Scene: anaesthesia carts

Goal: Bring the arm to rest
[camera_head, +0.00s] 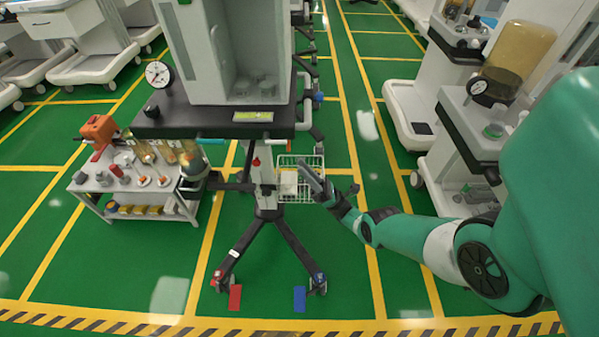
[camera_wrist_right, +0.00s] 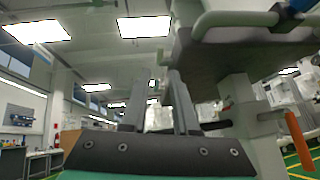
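My right arm comes in from the right in the head view. Its gripper (camera_head: 312,180) is at the middle of the picture, beside the column of the central anaesthesia cart (camera_head: 190,118) and in front of a white wire basket (camera_head: 301,161). In the right wrist view the two fingers of this gripper (camera_wrist_right: 160,85) stand apart with a gap between them. I see nothing held in the gap. The wrist camera looks up past the cart's underside. I cannot tell whether the gripper touches the basket. My left gripper is not in view.
A side table (camera_head: 140,180) with bottles and an orange device (camera_head: 99,130) stands left of the cart. More carts stand at the right, close to my arm (camera_head: 478,150). The cart's legs spread over the green floor (camera_head: 370,280). An orange handle (camera_wrist_right: 298,142) shows in the wrist view.

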